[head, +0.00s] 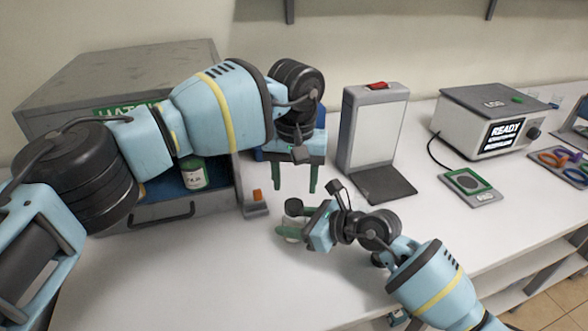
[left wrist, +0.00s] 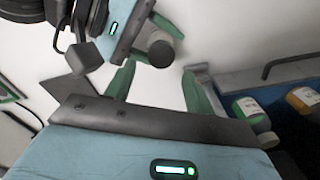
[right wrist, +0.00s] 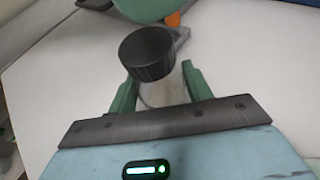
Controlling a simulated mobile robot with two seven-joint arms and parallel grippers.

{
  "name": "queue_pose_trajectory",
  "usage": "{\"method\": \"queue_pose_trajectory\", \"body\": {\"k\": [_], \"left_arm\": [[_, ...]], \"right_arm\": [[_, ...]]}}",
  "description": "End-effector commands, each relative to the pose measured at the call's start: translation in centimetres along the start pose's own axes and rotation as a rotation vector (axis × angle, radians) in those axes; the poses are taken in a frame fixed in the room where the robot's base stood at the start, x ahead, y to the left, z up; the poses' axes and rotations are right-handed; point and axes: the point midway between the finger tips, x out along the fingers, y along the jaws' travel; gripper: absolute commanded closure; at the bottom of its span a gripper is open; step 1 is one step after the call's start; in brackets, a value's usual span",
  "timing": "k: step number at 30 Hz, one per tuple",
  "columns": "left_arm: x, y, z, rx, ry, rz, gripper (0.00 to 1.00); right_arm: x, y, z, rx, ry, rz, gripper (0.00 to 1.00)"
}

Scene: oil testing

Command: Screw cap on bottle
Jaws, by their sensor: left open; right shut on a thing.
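A black ridged cap (right wrist: 147,55) sits at the top of a clear bottle (right wrist: 163,92); whether it is tight cannot be told. In the head view the cap (head: 294,207) and pale bottle (head: 291,229) show beside my right gripper (head: 300,228), which is shut on the bottle above the table. My left gripper (head: 295,188) is open and empty, fingers pointing down, just above the cap. In the left wrist view the cap (left wrist: 160,52) shows near the tips of my left fingers (left wrist: 158,78). Most of the bottle is hidden there.
A grey cabinet (head: 75,80) with an open blue drawer holding bottles (head: 193,173) stands at left. Behind are an upright grey unit (head: 372,130) with a red switch and a box reading READY (head: 490,120). A small pad (head: 470,186) lies right. The front table (head: 200,280) is clear.

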Motion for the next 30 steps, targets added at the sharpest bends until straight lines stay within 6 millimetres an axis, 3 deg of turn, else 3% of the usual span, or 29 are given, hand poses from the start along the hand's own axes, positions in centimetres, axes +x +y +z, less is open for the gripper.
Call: {"method": "queue_pose_trajectory", "body": {"k": [30], "left_arm": [[-1.5,0.0,0.2,-1.64,-0.003,0.001,0.46]], "right_arm": [[0.0,0.0,-0.1,0.0,0.001,0.0,1.0]]}}
